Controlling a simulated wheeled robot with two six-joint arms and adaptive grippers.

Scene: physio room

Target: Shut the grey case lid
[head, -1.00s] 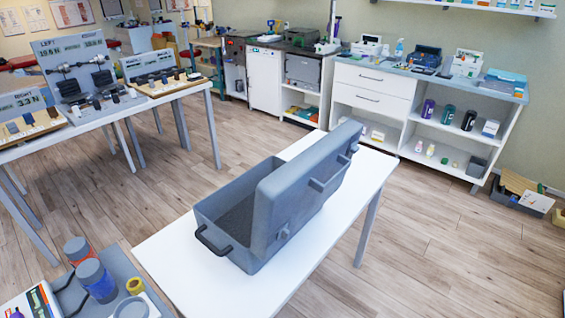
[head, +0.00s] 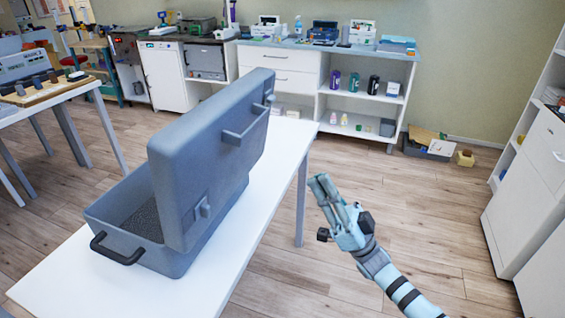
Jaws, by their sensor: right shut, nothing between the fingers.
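The grey case (head: 112,213) stands on a white table (head: 262,215). Its lid (head: 205,160) is raised, standing tilted up along the right side of the case. Part of the dark inside shows to the left of the lid. The lid's outer face, with a handle and a latch, faces right. A black handle (head: 117,257) is on the near end of the case. My right gripper (head: 320,182) is shut and empty, to the right of the lid and apart from it, past the table's right edge. My left gripper is not in view.
White shelves and drawers (head: 282,82) stand along the back wall. A white cabinet (head: 530,190) stands at the right. Another table (head: 45,102) with objects is at the far left. The wooden floor (head: 430,220) around my right arm is clear.

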